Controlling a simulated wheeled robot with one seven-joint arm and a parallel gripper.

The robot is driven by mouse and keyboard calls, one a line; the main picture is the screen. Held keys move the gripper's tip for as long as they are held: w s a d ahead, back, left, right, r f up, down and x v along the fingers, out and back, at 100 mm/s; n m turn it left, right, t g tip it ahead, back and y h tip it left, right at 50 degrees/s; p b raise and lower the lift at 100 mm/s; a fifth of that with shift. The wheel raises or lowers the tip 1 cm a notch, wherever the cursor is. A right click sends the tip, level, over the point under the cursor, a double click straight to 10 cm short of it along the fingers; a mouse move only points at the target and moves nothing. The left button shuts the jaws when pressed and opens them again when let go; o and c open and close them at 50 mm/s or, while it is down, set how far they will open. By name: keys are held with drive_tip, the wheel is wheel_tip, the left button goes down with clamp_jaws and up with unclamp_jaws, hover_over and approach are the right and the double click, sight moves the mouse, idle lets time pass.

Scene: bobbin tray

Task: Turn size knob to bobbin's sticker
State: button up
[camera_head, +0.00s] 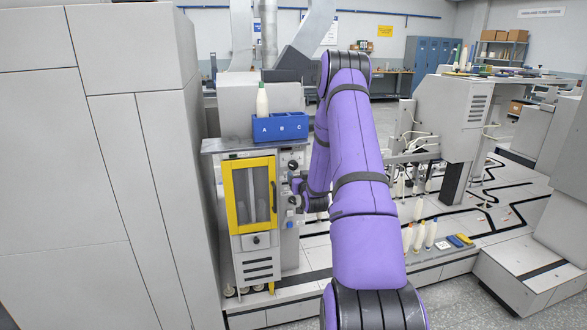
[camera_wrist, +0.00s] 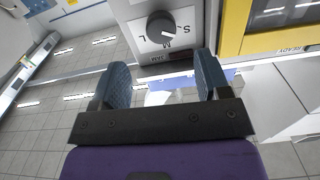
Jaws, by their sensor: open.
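The size knob (camera_wrist: 161,26) is a dark round dial on a pale plate marked S, M and L in the wrist view. In the head view a dark knob (camera_head: 293,165) shows on the machine panel just above my gripper, whose fingers are too small to make out. A white bobbin (camera_head: 262,101) stands upright in the blue tray (camera_head: 277,129), on the A side. I cannot make out its sticker.
A yellow-framed door (camera_head: 230,208) with a dark handle is left of the panel; its frame also shows in the wrist view (camera_wrist: 232,28). A tall grey cabinet (camera_head: 150,120) stands at the left. More bobbins (camera_head: 419,236) stand at the right.

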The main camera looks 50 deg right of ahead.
sight(294, 167)
drive_tip(key=x, duration=0.9)
